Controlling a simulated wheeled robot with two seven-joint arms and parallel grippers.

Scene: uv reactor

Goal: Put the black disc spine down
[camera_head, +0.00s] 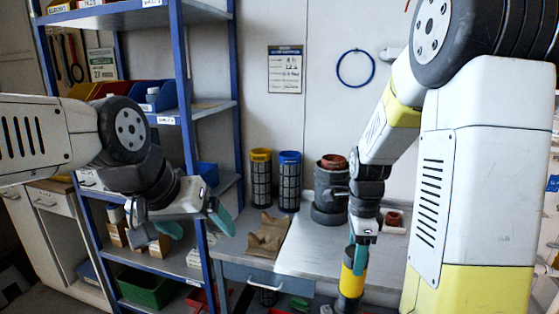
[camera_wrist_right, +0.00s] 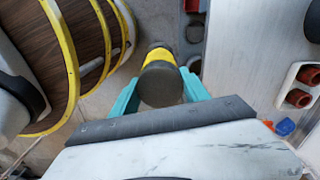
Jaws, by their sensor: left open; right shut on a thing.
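The black disc spine (camera_wrist_right: 162,84) is a dark cylinder with a yellow band. My right gripper (camera_head: 358,246) is shut on it. In the right wrist view the teal fingers lie on either side of its round dark end. In the head view the held piece (camera_head: 352,280) hangs roughly upright in front of the workbench, and its yellow part shows most. Its lower end is near the bottom edge of the picture. My left gripper (camera_head: 194,226) is open and empty in front of the blue shelf.
A white tray with reddish-brown parts (camera_wrist_right: 299,96) lies right. Blue shelving (camera_head: 182,125) stands left.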

